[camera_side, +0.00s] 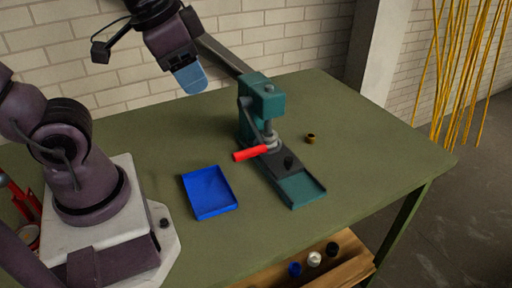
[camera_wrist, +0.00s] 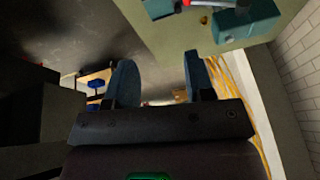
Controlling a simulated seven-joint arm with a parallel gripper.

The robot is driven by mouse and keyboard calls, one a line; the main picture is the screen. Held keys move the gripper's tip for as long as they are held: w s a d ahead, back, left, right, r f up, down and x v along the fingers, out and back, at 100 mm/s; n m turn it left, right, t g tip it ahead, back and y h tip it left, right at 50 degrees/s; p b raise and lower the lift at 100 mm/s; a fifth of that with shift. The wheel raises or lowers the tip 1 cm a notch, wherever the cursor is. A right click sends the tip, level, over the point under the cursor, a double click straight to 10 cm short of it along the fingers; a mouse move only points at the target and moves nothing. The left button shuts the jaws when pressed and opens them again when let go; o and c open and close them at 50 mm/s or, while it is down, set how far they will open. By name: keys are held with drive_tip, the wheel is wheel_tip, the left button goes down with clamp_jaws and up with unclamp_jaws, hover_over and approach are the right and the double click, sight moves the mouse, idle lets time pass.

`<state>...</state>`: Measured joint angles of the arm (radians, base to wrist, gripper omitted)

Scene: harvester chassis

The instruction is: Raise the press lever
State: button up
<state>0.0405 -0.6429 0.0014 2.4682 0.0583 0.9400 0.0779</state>
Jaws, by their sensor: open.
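The teal press (camera_side: 262,98) stands on the green table. Its dark lever arm slopes down from the press head and ends in a red handle (camera_side: 250,153), low beside the press base (camera_side: 300,190). My gripper (camera_side: 190,82) is in the air, above and left of the press head, apart from the lever. Its blue fingers are open and empty in the wrist view (camera_wrist: 162,75). The wrist view shows part of the press (camera_wrist: 245,25) at the top, with a bit of red at the edge; most of the lever is out of that view.
A blue tray (camera_side: 210,192) lies left of the press base. A brown ring (camera_side: 310,138) lies to its right. Small caps stand on a wooden shelf (camera_side: 345,272) below. Yellow rods (camera_side: 465,70) stand at right.

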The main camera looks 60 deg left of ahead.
drive_tip(key=w+d+f+m+g+y, duration=0.1)
drive_tip(key=w+f+m+g+y, duration=0.3)
drive_tip(key=f+m, duration=0.4)
drive_tip(key=w+f+m+g+y, duration=0.2)
drive_tip(key=f+m+g+y, duration=0.3)
drive_tip(key=m, duration=0.6)
drive_tip(key=m+t+y, duration=0.9)
drive_tip(key=m+t, duration=0.2)
drive_tip(key=m, duration=0.8)
approach(246, 158)
drive_tip(key=shift+s+d, duration=0.45)
drive_tip(key=shift+s, duration=0.1)
drive_tip(key=shift+f+m+t, duration=0.55)
drive_tip(key=shift+m+t, duration=0.25)
drive_tip(key=shift+m, duration=0.2)
drive_tip(key=x, duration=1.2)
drive_tip(key=shift+a+r, duration=0.2)
drive_tip(key=shift+a, duration=0.1)
clamp_jaws()
